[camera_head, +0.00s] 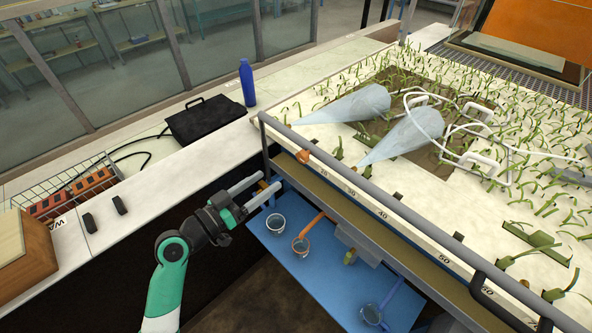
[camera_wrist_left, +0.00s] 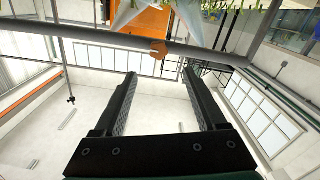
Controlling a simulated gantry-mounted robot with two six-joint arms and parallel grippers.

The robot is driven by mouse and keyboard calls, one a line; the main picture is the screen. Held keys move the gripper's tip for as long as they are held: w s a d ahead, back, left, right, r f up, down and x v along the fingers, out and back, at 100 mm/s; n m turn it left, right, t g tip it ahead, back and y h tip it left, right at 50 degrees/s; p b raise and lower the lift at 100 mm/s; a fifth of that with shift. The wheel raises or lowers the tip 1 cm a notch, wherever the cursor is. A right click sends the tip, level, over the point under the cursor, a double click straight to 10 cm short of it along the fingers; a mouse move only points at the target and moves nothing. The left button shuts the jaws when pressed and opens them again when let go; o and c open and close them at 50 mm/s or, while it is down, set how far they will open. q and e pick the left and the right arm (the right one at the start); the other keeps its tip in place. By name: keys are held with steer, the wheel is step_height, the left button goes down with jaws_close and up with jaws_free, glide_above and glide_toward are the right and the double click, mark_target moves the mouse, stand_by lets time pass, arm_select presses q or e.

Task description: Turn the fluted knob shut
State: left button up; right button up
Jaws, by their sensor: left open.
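A small orange-brown knob (camera_head: 303,156) with a faceted outline sits at the grey rail along the front of the glass flume; it looks like the fluted knob. It also shows in the left wrist view (camera_wrist_left: 158,50), beyond the fingertips and roughly centred between them. My left gripper (camera_head: 271,181) is open and empty, its two fingers pointing toward the flume's front edge, left of and below the knob. It appears apart from the knob. The knob's turn position cannot be told. My right gripper is not in view.
A blue shelf (camera_head: 335,292) below the flume edge holds clear cups (camera_head: 274,224), with an orange pipe (camera_head: 312,224) above one. A black case (camera_head: 208,120) and a blue bottle (camera_head: 247,82) stand on the left ledge. Two pale cones (camera_head: 350,106) lie among green plants.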

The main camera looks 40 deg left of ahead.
mark_target(300, 158)
arm_select(q)
steer(key=w, duration=1.1)
steer(key=shift+w+d+r, duration=0.1)
steer(key=shift+w+d, duration=0.05)
steer(key=shift+w, duration=0.2)
steer(key=shift+c, duration=0.2)
jaws_close()
